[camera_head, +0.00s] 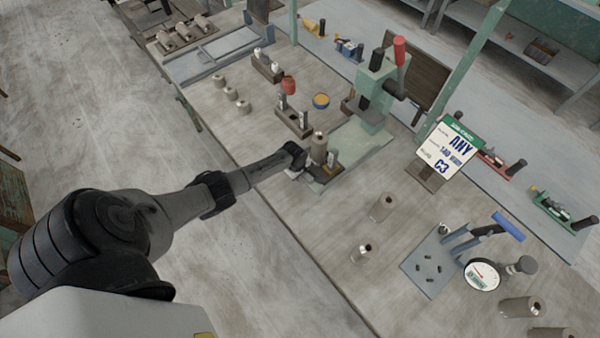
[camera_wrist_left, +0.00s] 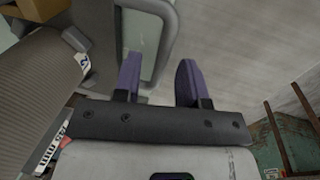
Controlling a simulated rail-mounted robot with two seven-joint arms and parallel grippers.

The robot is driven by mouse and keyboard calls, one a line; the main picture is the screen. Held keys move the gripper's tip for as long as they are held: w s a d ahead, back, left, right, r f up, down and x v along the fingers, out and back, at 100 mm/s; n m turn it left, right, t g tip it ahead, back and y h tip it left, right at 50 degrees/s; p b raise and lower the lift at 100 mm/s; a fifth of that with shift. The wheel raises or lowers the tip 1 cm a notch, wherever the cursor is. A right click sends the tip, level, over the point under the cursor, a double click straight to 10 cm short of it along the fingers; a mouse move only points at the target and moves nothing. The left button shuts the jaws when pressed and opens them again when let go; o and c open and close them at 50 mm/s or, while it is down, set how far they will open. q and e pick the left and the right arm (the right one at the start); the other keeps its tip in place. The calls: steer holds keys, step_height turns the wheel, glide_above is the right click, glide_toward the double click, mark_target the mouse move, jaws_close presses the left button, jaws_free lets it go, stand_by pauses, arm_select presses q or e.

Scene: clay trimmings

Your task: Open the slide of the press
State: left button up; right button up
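The green press (camera_head: 372,98) stands at the back of the table, with a red-gripped lever (camera_head: 399,52) on top. Its pale green base (camera_head: 362,140) runs toward me. A grey-brown cylinder (camera_head: 319,148) stands at the base's near end, by the slide; it looks large at the left of the left wrist view (camera_wrist_left: 38,85). My left gripper (camera_head: 300,160) is at this near end, its fingers partly hidden in the head view. In the left wrist view, its purple fingers (camera_wrist_left: 158,82) are apart, with part of a grey loop handle (camera_wrist_left: 168,30) between them. My right gripper is out of view.
A dark block with upright parts (camera_head: 294,122) stands just left of the slide. Two loose cylinders (camera_head: 382,207) (camera_head: 362,252) and a gauge stand (camera_head: 440,258) are to the right. A sign (camera_head: 448,150) stands behind. The table's front edge is close below my arm.

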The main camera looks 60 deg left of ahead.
arm_select(q)
steer(key=shift+s+r, duration=0.1)
steer(key=shift+r, duration=0.45)
step_height(320, 180, up, 12)
steer(key=s+p, duration=0.2)
steer(key=p, duration=0.1)
steer(key=shift+s+r, duration=0.15)
steer(key=shift+r, duration=0.1)
steer(key=shift+d, duration=0.1)
